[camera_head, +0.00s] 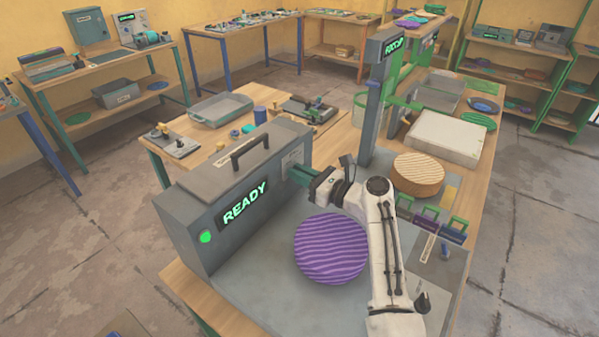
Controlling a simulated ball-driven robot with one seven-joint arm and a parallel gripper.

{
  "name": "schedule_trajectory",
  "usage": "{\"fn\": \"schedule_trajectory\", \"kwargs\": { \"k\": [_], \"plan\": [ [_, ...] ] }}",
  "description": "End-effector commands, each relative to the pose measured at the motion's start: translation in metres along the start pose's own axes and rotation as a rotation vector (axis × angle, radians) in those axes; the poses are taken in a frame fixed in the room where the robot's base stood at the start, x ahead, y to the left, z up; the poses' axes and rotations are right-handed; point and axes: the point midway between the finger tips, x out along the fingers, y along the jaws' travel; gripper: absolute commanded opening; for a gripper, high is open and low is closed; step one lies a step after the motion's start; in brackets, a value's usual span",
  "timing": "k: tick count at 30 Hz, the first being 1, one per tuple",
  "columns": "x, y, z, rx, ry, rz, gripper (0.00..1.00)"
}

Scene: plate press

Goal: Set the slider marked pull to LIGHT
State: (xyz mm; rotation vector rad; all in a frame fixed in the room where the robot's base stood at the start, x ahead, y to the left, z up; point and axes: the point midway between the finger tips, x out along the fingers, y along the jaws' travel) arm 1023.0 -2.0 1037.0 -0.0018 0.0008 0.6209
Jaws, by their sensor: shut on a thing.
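The grey press housing (235,205) stands at the left of the worktable with a lit green READY sign (245,203) and a black handle on top. A pale panel (292,158) is on its right end. My gripper (298,175) reaches in from the right, its green fingers at that panel, just below its pale label. The fingers are shut on a small part there, which looks like the slider's knob. The knob, the slider's track and its markings are hidden or too small to read, so its setting cannot be told.
A purple ridged disc (331,248) lies on the grey plate, below my arm. A brown round disc (418,174) and a white block (444,138) are behind my arm. Several coloured handles (430,218) stand at the right edge.

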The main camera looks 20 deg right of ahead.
Motion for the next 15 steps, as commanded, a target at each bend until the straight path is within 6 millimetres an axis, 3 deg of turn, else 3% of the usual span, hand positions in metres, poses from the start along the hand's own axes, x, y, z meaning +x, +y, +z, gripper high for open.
{"fn": "schedule_trajectory", "kwargs": {
  "k": [6, 7, 15],
  "plan": [
    [0.001, 0.0042, -0.0011, 0.002, 0.001, 0.012, 0.0],
    [0.001, 0.0043, -0.0012, 0.002, 0.001, 0.012, 0.15],
    [0.001, 0.0037, -0.0011, 0.002, 0.001, 0.01, 0.4]
  ]
}}
